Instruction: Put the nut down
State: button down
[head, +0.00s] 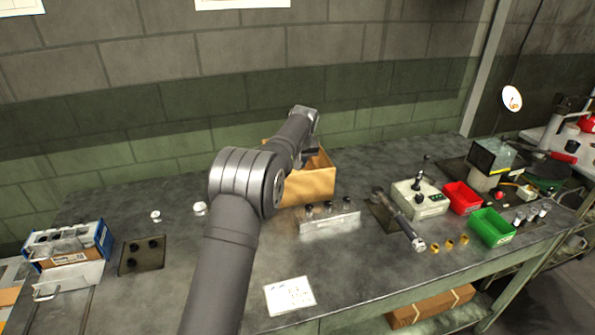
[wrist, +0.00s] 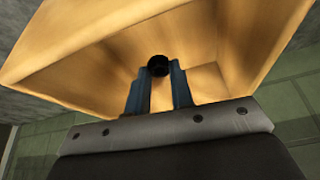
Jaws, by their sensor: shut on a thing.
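The nut (wrist: 158,65) shows in the wrist view as a small, dark, round piece between the fingertips. My gripper (wrist: 158,80) is shut on it, with one blue-grey finger on each side. Beyond the fingers is the inside of an open tan box (wrist: 80,50). In the head view the box (head: 308,188) stands at the back of the bench, and my arm reaches over it. The fingertips and the nut are hidden there. I cannot tell how far the nut is above the box floor.
A metal rack (head: 330,222) with several dark-topped pieces stands in front of the box. To the right are a control box (head: 418,200), a red bin (head: 462,197) and a green bin (head: 492,228). A dark plate (head: 142,262) lies left.

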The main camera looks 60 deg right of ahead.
notch_tip(320, 180, down, 7)
jog(key=shift+f, duration=0.1)
dwell(0.4)
jog(key=c, duration=1.3)
grip_release()
jog(key=shift+f, duration=0.15)
jog(key=shift+o, duration=0.2)
jog(key=shift+r, duration=0.5)
jog(key=v, duration=1.1)
jog(key=shift+r, duration=0.2)
jog(key=shift+s+a, duration=0.1)
